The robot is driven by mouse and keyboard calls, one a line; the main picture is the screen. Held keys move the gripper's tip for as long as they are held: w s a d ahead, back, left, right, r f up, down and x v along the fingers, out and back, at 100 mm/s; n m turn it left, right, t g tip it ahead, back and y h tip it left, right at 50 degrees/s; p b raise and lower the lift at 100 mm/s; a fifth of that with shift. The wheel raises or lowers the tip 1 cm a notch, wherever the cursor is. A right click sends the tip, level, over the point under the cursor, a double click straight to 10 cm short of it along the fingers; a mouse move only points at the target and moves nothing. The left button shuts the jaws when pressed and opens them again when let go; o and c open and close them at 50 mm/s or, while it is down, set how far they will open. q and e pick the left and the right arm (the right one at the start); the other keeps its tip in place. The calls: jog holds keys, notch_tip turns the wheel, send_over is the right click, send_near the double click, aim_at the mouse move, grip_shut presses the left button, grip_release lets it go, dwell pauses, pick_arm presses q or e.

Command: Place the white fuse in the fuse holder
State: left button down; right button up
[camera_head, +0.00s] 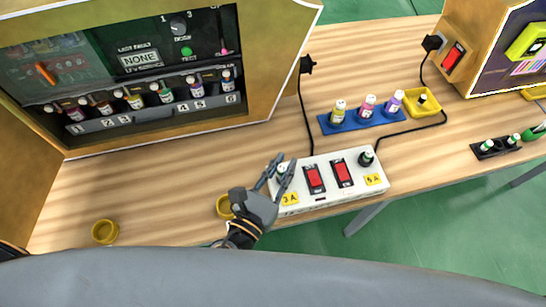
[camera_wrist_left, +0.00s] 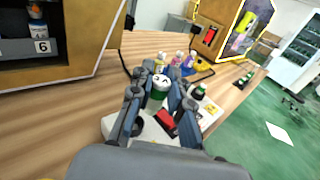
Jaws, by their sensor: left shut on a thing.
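The white box with two red switches (camera_head: 327,195) stands at the table's front edge. A dark round socket (camera_wrist_left: 137,130) shows in the box beside my finger. Whether the fuse touches the box I cannot tell. A dark fuse (camera_head: 366,158) stands at the 6A end. My right gripper is not in view.
A black tray (camera_head: 497,148) with white-topped fuses lies at the right. A blue tray (camera_head: 328,123) with bottles and a yellow tray (camera_head: 432,106) stand behind the box. Yellow cups (camera_head: 104,231) are near the front edge. The vending cabinet (camera_head: 262,75) fills the back left. Cables run to the box.

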pick_arm(q)
jog(key=s+d+r+m+g+h+p, duration=0.25)
jog(key=d+h, duration=0.25)
jog(key=d, duration=0.7)
jog(key=shift+m, duration=0.55)
jog(key=w+a+f+b, duration=0.2)
jog(key=a+f, duration=0.1)
jog(key=w+a+f+b, duration=0.2)
jog(key=a+f, duration=0.1)
jog(key=a, duration=0.1)
jog(key=w+a+f+b, duration=0.2)
jog(key=a+f+b, duration=0.1)
jog(key=shift+w+a, duration=0.2)
jog(key=shift+w, duration=0.1)
jog(key=f, duration=0.1)
jog(key=f+b, duration=0.1)
jog(key=f, duration=0.1)
jog(key=shift+w+a+f, duration=0.15)
jog(key=shift+w+a, duration=0.1)
jog(key=shift+a, duration=0.15)
jog(key=shift+f+b, duration=0.35)
jog(key=shift+b, duration=0.05)
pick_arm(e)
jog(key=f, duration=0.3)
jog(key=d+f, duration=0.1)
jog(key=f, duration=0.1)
pick_arm(q)
jog(key=shift+f, duration=0.1)
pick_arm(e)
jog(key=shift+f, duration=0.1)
